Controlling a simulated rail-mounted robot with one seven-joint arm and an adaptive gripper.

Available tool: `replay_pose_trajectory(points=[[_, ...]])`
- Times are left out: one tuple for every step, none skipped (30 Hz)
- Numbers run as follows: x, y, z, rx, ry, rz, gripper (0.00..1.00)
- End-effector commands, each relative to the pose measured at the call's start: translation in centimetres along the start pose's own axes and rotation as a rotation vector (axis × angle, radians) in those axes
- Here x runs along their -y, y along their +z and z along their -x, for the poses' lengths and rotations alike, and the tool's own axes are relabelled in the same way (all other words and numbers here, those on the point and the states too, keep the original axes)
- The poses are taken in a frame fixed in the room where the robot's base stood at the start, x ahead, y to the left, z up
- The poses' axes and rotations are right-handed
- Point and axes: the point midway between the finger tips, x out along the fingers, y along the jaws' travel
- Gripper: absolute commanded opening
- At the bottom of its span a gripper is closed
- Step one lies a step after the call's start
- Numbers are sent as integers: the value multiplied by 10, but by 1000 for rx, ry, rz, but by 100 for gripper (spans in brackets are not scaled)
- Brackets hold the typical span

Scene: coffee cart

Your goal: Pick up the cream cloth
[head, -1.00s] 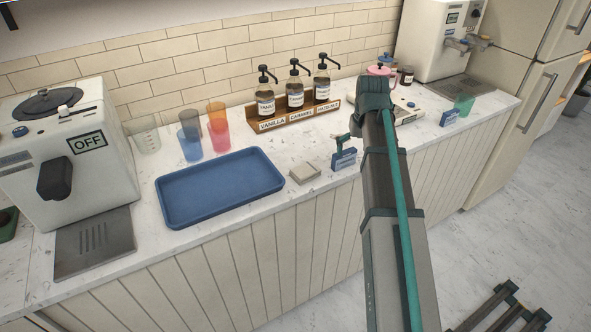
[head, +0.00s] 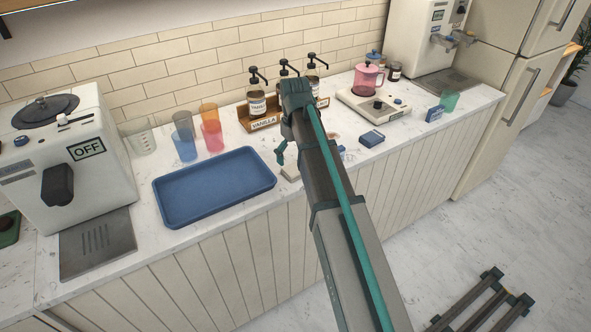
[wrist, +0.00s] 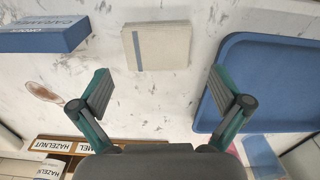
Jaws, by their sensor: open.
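The cream cloth (wrist: 163,46) is a small folded square with a blue-grey stripe, lying flat on the marble counter. In the wrist view it sits at the top middle, ahead of and between the fingers of my gripper (wrist: 157,95), apart from them. My gripper is open with nothing between its fingers. In the head view the gripper (head: 281,155) is just above the cloth (head: 290,173), and my arm hides most of the cloth.
A blue tray (wrist: 212,101) lies close beside the cloth. A blue caramel box (wrist: 45,34) is on the other side. The syrup rack (wrist: 131,142) with bottles stands behind. A brown spoon-like item (wrist: 42,91) lies on the counter. Coloured cups (head: 211,135) stand behind the tray.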

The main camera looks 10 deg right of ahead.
Motion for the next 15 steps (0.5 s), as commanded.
replay_pose_trajectory(points=[[0,1,-2,1,-1,0,100],[0,1,-5,2,-1,-1,100],[-1,2,-8,2,-1,-1,100],[-1,2,-11,2,-1,-1,100],[-1,2,-14,2,-1,-1,100],[-2,2,-20,3,-1,-1,100],[-2,3,-23,3,-1,-1,100],[-2,3,-26,3,-1,-1,100],[-2,3,-32,2,-1,-1,100],[-2,3,-36,2,-1,-1,100],[-2,2,-39,2,-1,-1,100],[-2,2,-42,2,-1,-1,100],[-2,2,-44,1,-1,-1,100],[-2,2,-46,1,0,-1,100],[-2,2,-48,1,0,-1,100]])
